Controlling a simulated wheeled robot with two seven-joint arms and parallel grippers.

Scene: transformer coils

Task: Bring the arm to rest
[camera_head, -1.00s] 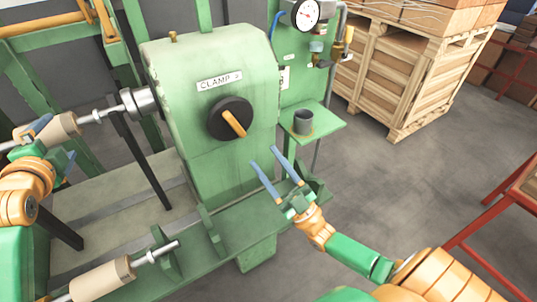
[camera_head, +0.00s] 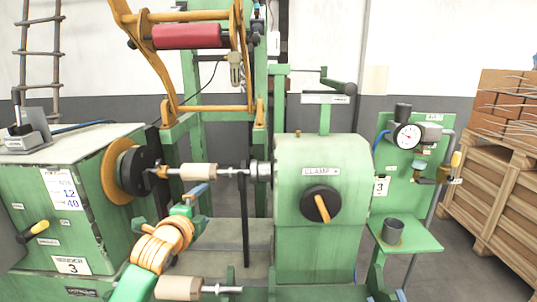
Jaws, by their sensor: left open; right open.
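My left gripper (camera_head: 190,198) is open, with its blue fingers just below the beige cylinder (camera_head: 198,171) on the horizontal spindle. I cannot tell whether a finger touches the cylinder. The spindle runs from the dark chuck at left to the green clamp housing (camera_head: 290,200). My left arm's orange and green links come up from the bottom edge.
A second beige cylinder (camera_head: 180,288) on a rod lies low in front. The green winder box (camera_head: 75,220) stands at left. A small shelf (camera_head: 420,238) with a grey cup (camera_head: 392,230) is at right, below a gauge (camera_head: 407,136). A wooden crate (camera_head: 480,190) stands far right.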

